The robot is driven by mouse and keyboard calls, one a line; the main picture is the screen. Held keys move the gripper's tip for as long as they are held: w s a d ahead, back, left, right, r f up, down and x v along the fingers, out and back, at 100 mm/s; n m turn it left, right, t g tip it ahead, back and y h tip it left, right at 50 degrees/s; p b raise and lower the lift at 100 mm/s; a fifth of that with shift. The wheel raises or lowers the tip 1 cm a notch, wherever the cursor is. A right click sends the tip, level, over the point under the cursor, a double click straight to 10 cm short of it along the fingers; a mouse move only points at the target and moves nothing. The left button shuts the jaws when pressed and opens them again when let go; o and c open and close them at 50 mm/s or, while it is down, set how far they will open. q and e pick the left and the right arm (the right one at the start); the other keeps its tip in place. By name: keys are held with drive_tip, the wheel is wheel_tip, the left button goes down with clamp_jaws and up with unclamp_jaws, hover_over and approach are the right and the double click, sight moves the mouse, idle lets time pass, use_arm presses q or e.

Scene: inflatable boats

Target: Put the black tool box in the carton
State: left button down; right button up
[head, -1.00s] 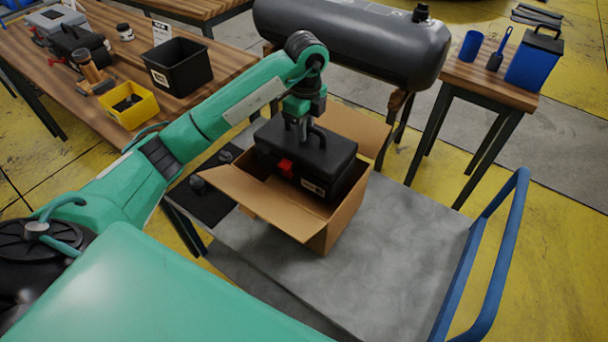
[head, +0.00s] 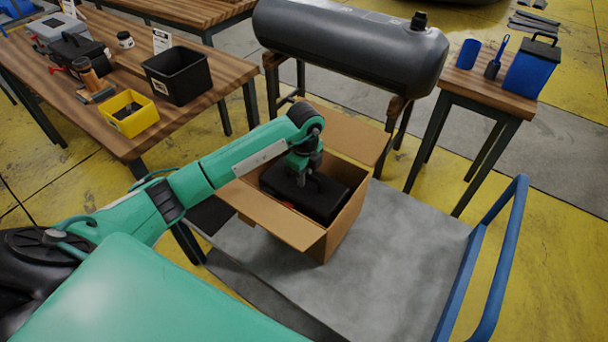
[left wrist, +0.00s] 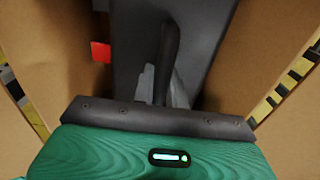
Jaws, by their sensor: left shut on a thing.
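The black tool box (head: 322,201) is down inside the open carton (head: 346,223), its lid below the carton's rim. The carton stands on the grey cart bed with its flaps folded outward. My left gripper (head: 303,172) is above the tool box, shut on its handle. In the left wrist view the handle (left wrist: 168,60) runs up from between the fingers, and a red latch (left wrist: 101,52) shows on the tool box. Carton walls (left wrist: 55,70) stand on both sides. Whether the tool box touches the carton floor is hidden. My right gripper is not in view.
The grey cart (head: 400,250) has a blue handle rail (head: 487,255) at right and free room right of the carton. A dark tank (head: 350,45) stands behind. A wooden table at left holds a black bin (head: 178,72) and a yellow bin (head: 130,113).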

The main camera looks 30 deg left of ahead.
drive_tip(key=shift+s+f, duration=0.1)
use_arm(q)
drive_tip(key=c, duration=1.6)
unclamp_jaws()
drive_tip(key=shift+o, duration=0.8)
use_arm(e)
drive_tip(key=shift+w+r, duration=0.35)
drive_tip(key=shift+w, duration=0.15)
use_arm(q)
drive_tip(key=shift+r, duration=0.25)
wheel_tip(320, 180, up, 11)
drive_tip(key=shift+w+f+b, duration=0.15)
drive_tip(key=shift+f+b, duration=0.05)
drive_tip(key=shift+b, duration=0.1)
drive_tip(key=shift+r, duration=0.6)
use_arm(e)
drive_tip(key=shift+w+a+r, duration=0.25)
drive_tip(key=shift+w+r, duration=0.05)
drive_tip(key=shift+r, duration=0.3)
